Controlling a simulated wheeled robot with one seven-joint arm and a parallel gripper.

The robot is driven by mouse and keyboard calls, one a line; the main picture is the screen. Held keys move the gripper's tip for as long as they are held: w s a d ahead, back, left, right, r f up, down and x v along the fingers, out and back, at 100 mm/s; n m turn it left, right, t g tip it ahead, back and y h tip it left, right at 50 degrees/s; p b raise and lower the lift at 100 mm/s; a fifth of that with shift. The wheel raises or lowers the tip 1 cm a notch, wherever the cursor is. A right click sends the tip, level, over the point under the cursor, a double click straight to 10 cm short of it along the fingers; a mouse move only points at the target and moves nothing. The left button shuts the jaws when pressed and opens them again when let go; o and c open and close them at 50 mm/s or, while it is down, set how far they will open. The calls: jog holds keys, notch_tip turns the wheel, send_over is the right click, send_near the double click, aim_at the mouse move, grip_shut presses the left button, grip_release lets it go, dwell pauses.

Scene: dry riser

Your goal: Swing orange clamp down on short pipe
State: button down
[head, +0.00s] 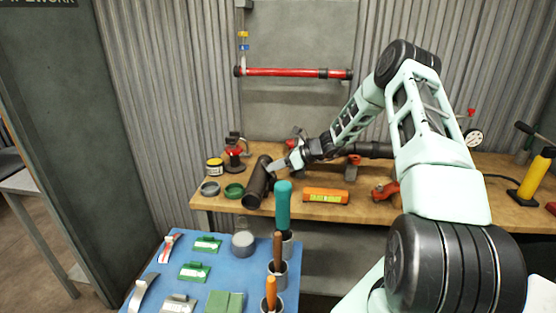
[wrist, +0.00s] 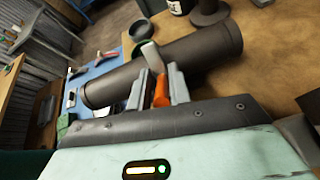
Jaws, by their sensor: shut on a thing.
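The short pipe (head: 257,183) is dark and lies near the front edge of the wooden bench; it also crosses the wrist view (wrist: 198,55). My gripper (head: 284,163) is beside the pipe's right side. In the wrist view my gripper (wrist: 159,88) is shut on a small orange piece (wrist: 161,92), which looks like part of the orange clamp. A pale grey tab (wrist: 151,56) stands just beyond it, against the pipe. The rest of the clamp is hidden by my fingers, so I cannot tell whether it touches the pipe.
An orange level (head: 325,195) lies to the right on the bench. Green (head: 234,191) and grey (head: 210,188) rings lie left of the pipe. A blue table (head: 217,240) with tools and upright handles stands in front. A red pipe (head: 290,72) hangs on the wall.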

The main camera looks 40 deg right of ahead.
jog(key=g+h+p, duration=0.1)
jog(key=w+g+h+p, duration=0.1)
jog(key=p, duration=0.1)
jog(key=shift+a+r, duration=0.1)
jog(key=shift+r, duration=0.3)
jog(key=shift+w+f+h+p, duration=0.15)
jog(key=shift+h+p, duration=0.15)
jog(key=shift+p, duration=0.3)
jog(key=shift+g, duration=0.3)
jog(key=c, duration=1.5)
grip_release()
jog(key=shift+f, duration=0.1)
jog(key=shift+o, duration=0.2)
jog(key=shift+a, duration=0.1)
